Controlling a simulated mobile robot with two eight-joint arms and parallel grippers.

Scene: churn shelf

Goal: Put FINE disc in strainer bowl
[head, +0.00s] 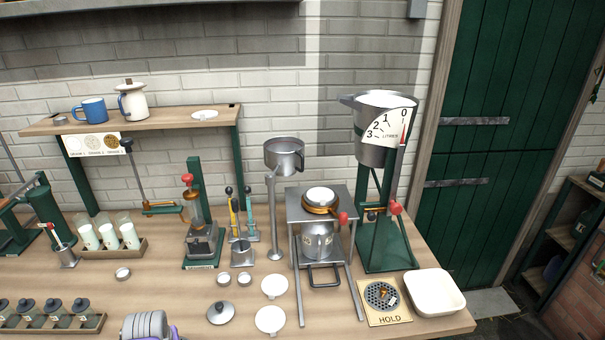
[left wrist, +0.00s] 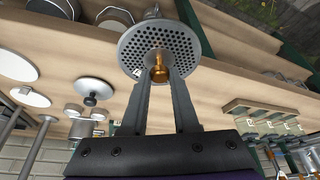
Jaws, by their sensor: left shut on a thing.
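A round grey disc (left wrist: 158,45) with many small holes and a brass knob is in the left wrist view. My left gripper (left wrist: 160,78) is shut on its knob, with the disc held up over the bench. No FINE mark can be read on it. In the head view, a grey bowl (head: 284,157) with a side handle stands on a tall post; it looks like the strainer bowl. Its inside cannot be made out. A ribbed grey shape with purple beside it (head: 146,326) is cut off by the bottom edge. My right gripper is not in view.
Right of the post stand a kettle rig (head: 318,240) and a tall green tank stand (head: 390,230). A knobbed lid (head: 221,313) and two white plates lie in front.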

